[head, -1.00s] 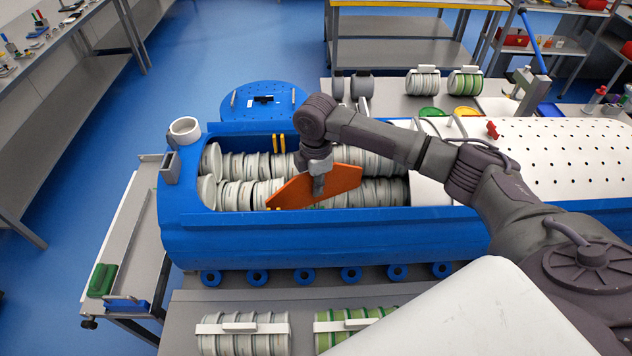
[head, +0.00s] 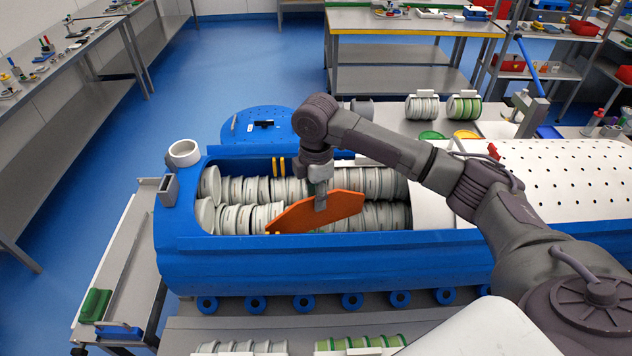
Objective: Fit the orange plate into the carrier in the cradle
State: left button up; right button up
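The orange plate (head: 300,214) is a flat, elongated piece with angled ends, held tilted over the blue cradle (head: 330,262). My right gripper (head: 320,198) comes down from above and is shut on the plate near its middle. The open part of the cradle holds the carrier, with rows of pale grey round tubs (head: 235,217). The plate stands in front of some tubs, and its lower edge is close to the cradle's near wall. I cannot tell whether it touches the tubs. My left gripper is not in view.
A perforated white cover (head: 550,180) closes the cradle's right part. A white ring (head: 185,152) sits on its left end. A round blue lid (head: 263,124) lies behind. Banded tub sets (head: 360,344) stand in front, and others (head: 421,106) on the back bench.

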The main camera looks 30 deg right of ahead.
aim_at(316, 214)
notch_tip(316, 214, up, 7)
jog(key=b, duration=0.2)
jog(key=shift+r, duration=0.2)
jog(key=shift+f, duration=0.1)
